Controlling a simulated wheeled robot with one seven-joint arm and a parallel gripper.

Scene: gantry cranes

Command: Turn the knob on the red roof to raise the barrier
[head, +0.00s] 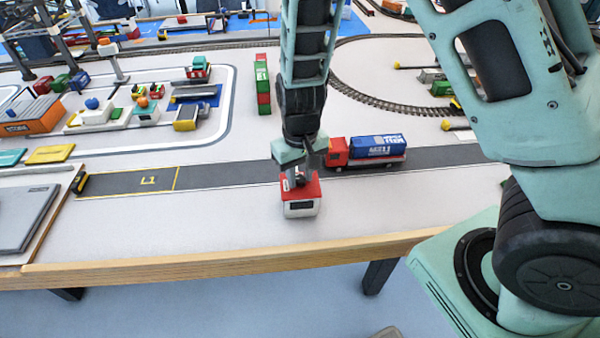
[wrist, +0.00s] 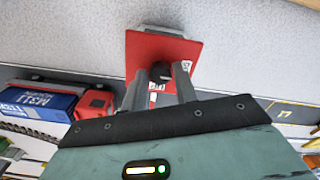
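A small white booth (head: 300,208) with a red roof (head: 312,188) stands by the near side of the dark road. In the wrist view the red roof (wrist: 185,52) carries a round black knob (wrist: 160,70) near its edge. My gripper (head: 291,178) points down over the roof from above. In the wrist view its two grey fingers (wrist: 160,80) are apart, one on each side of the knob, with small gaps visible. The fingers hide part of the roof. A short black-and-yellow piece (head: 79,181) stands at the road's left end; I cannot tell if it is the barrier.
A red truck (head: 337,152) with a blue container (head: 376,145) stands on the road (head: 230,174), right behind my gripper. The table's wooden front edge (head: 200,262) is close to the booth. A grey panel (head: 25,215) lies at left. The tabletop left of the booth is clear.

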